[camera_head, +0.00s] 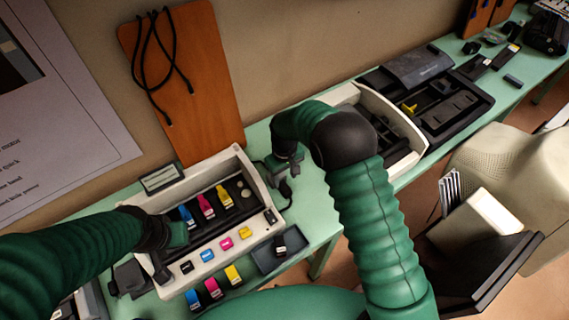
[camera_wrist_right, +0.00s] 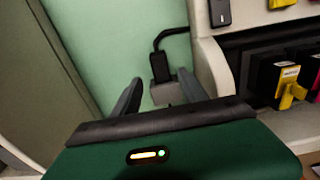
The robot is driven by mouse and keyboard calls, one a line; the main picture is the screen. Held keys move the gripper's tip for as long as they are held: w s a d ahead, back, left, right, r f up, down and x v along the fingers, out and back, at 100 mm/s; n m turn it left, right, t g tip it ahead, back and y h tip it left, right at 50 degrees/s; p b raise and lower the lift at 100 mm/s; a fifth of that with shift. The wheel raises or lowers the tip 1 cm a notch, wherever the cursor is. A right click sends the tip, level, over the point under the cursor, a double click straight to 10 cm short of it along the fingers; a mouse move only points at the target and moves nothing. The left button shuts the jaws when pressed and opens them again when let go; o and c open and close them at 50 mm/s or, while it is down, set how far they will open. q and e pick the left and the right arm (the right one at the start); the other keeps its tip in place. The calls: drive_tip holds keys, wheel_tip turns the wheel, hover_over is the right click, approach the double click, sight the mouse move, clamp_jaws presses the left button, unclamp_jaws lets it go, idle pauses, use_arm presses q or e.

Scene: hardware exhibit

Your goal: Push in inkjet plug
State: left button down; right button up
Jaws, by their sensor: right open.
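The inkjet printer (camera_head: 262,185) is a white open case on the green table, with colored cartridges inside. In the right wrist view, a black plug (camera_wrist_right: 160,66) on a black cable stands at a grey block (camera_wrist_right: 166,92) beside the printer's case. I cannot tell how deep the plug sits. My right gripper (camera_head: 286,168) is at the printer's right end; in its wrist view the open fingers (camera_wrist_right: 158,98) are on either side of the block, with a gap visible. My left gripper (camera_head: 168,250) is at the printer's left front; its jaw opening is unclear.
Loose cartridges (camera_head: 213,287) lie in front of the printer, with a small dark tray (camera_head: 280,248) to their right. A second opened printer (camera_head: 400,125) stands farther right. A wooden board (camera_head: 190,85) leans on the wall behind. Bare green table shows right of the first printer.

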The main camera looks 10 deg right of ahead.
sight(285, 187)
wheel_tip(285, 187, up, 10)
drive_tip(key=shift+b, duration=0.35)
drive_tip(key=shift+d+f, duration=0.1)
drive_tip(key=s+d+m+t, duration=0.1)
drive_tip(key=s+d, duration=0.3)
drive_tip(key=s, duration=0.6)
drive_tip(key=s+d+r+m+t, duration=0.1)
drive_tip(key=s+d+m, duration=0.2)
drive_tip(key=s, duration=0.7)
drive_tip(key=shift+s+d+r+t, duration=0.15)
drive_tip(key=shift+d+r+t, duration=0.15)
drive_tip(key=shift+d, duration=0.75)
